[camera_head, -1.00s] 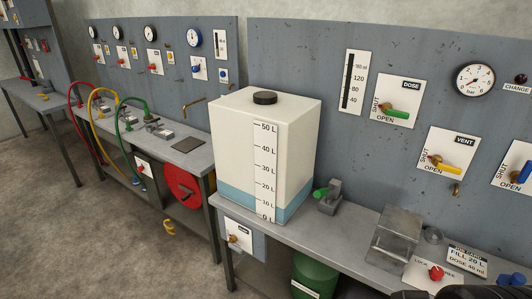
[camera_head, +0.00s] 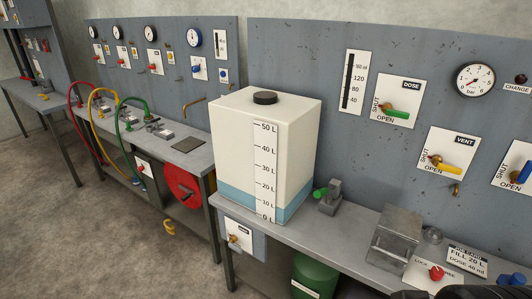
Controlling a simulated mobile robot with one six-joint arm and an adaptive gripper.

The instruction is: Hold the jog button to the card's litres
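The white tank (camera_head: 240,140) stands on the bench with a black cap and a litre scale (camera_head: 265,170) from 0 to 50 L. Blue liquid (camera_head: 232,201) fills its bottom part, its top edge between the 10 L and 20 L marks. The card (camera_head: 467,259) at the lower right reads FILL 20 L, DOSE 40 ml. No button marked jog can be made out. A dark shape (camera_head: 470,294) at the bottom right edge seems to be part of my gripper or arm; its fingertips are not visible.
A red knob (camera_head: 437,272) sits on a plate partly lettered LOCK and FREE. A clear box (camera_head: 394,238) and a grey block with a green end (camera_head: 320,193) stand on the bench. The panel behind carries the green DOSE lever (camera_head: 397,113) and yellow VENT lever (camera_head: 446,169).

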